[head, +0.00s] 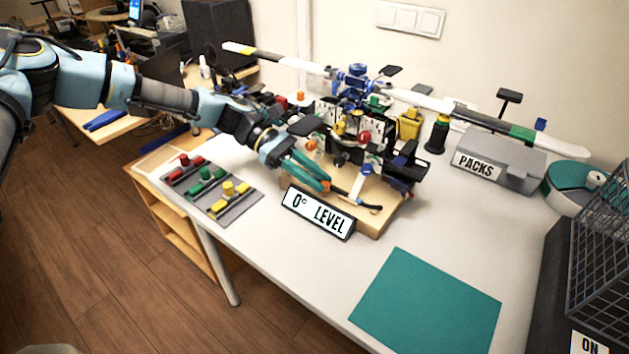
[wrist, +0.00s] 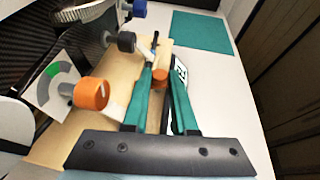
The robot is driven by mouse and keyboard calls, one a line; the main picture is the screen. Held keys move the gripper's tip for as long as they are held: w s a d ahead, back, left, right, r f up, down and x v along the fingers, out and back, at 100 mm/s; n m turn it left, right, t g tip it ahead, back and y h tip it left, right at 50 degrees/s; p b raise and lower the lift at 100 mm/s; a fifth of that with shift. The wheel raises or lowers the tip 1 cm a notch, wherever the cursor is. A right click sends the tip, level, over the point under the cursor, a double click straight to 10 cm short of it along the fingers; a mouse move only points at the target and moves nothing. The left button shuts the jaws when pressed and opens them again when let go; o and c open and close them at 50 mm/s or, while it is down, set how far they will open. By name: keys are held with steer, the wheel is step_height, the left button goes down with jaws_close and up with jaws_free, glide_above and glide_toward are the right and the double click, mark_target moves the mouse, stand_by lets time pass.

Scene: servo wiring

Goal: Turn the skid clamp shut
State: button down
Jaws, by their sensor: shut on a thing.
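A helicopter model (head: 355,125) stands on a wooden board (head: 385,215) on the table. My gripper (head: 322,184) reaches down at the near left side of this board. In the wrist view its two teal fingers (wrist: 161,75) are shut on a small orange knob (wrist: 160,82), apparently the skid clamp. The fingers hide part of the knob, so its turn cannot be read. A larger orange knob (wrist: 90,93) with a white pointer mark sits to the left, beside a dial plate with a green sector (wrist: 53,70).
A "0° LEVEL" sign (head: 318,213) stands close in front of my gripper. Racks with red, green and yellow pieces (head: 210,190) lie to the left. A grey PACKS box (head: 500,160) is at the back right. A teal mat (head: 425,305) lies empty at the front.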

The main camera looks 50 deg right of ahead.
steer(key=shift+d+m+y, duration=0.1)
steer(key=shift+m+y, duration=0.2)
steer(key=shift+m, duration=0.1)
steer(key=c, duration=0.7)
jaws_free()
